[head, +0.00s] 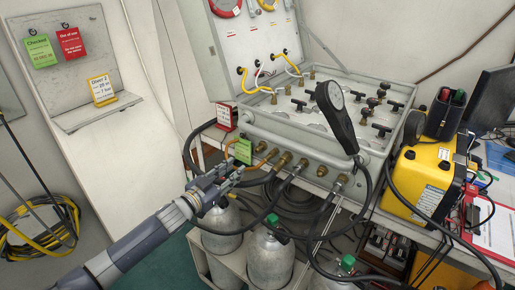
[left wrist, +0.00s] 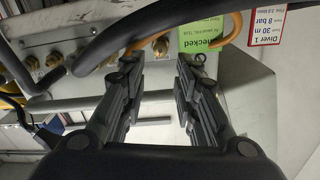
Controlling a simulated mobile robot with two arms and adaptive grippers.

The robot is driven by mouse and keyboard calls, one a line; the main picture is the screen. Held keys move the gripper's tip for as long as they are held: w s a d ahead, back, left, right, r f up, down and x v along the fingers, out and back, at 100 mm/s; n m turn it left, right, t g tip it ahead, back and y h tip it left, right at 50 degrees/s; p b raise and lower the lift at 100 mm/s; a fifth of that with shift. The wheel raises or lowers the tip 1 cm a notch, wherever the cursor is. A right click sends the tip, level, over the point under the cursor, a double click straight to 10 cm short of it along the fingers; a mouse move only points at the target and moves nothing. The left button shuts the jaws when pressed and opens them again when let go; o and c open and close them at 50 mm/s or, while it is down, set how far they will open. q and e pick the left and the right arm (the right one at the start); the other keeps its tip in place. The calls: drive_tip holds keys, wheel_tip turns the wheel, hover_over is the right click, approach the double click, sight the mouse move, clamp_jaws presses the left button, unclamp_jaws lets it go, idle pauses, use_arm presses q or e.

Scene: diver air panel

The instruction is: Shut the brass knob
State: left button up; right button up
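Several brass fittings line the front of the grey air panel (head: 330,145) in the head view, among them brass parts at the middle (head: 283,160) and right (head: 321,170). I cannot tell which is the brass knob. In the left wrist view, brass parts show at the upper left (left wrist: 30,61) and beyond the fingers (left wrist: 160,47). My left gripper (head: 238,174) is open and empty, just in front of the panel's left end, below a green tag (head: 243,151). In the left wrist view its fingers (left wrist: 158,68) stand apart. My right gripper is not in view.
Dark hoses (head: 290,198) hang below the fittings, and an orange hose (left wrist: 232,25) passes near the green tag. Grey cylinders (head: 270,255) stand below. A black hand-held gauge (head: 336,115) rests over the panel. A yellow box (head: 420,180) stands right.

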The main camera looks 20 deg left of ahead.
sight(256, 151)
use_arm(q)
drive_tip(key=x, duration=0.9)
drive_tip(key=shift+r, duration=0.25)
drive_tip(key=shift+w+d, duration=0.25)
drive_tip(key=shift+w, duration=0.4)
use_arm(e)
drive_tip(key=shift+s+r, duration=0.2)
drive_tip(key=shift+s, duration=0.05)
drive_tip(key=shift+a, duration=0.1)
use_arm(q)
clamp_jaws()
